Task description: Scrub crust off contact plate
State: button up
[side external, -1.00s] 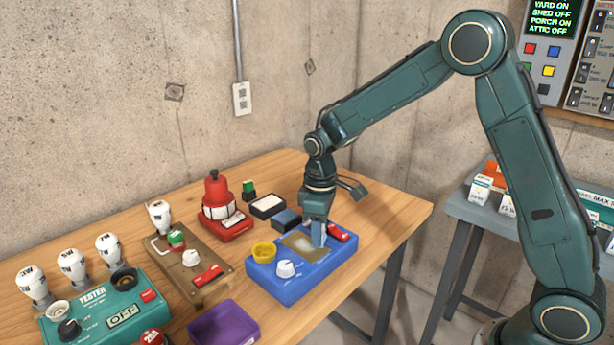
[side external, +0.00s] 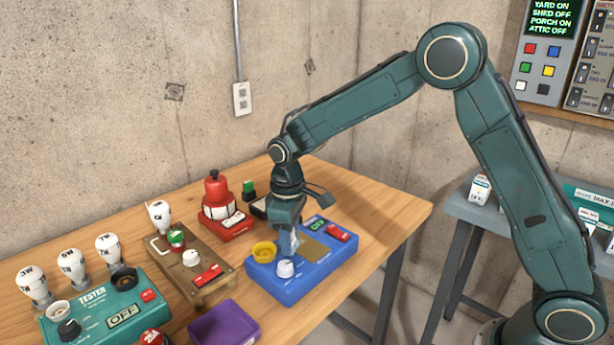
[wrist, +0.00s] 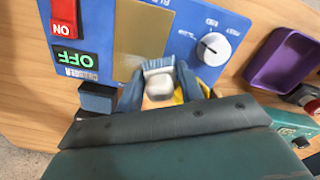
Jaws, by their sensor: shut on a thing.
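The contact plate (side external: 314,249) is a flat tan-gold rectangle on top of the blue charger box (side external: 290,284). In the wrist view the plate (wrist: 142,38) looks even in colour; part lies behind my gripper. My gripper (side external: 288,243) points down over the box, at the plate's knob-side edge. In the wrist view my gripper (wrist: 160,85) is shut on a small pale scrubber (wrist: 160,88) with a grey-blue end. Whether the scrubber touches the plate I cannot tell.
The box carries a white knob (side external: 285,269), yellow cup (side external: 264,251), red ON switch (side external: 339,232) and OFF display (wrist: 67,57). A dark blue-topped block (wrist: 97,98) is close by. A purple tray (side external: 224,323), brown board (side external: 190,275) and red lamp (side external: 215,195) stand nearby.

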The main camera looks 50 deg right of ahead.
aim_at(311, 237)
jog(key=d, duration=0.6)
jog(key=shift+s+d, duration=0.1)
jog(key=shift+d, duration=0.15)
notch_tip(311, 237, up, 8)
jog(key=shift+a+r, duration=0.15)
dwell(0.8)
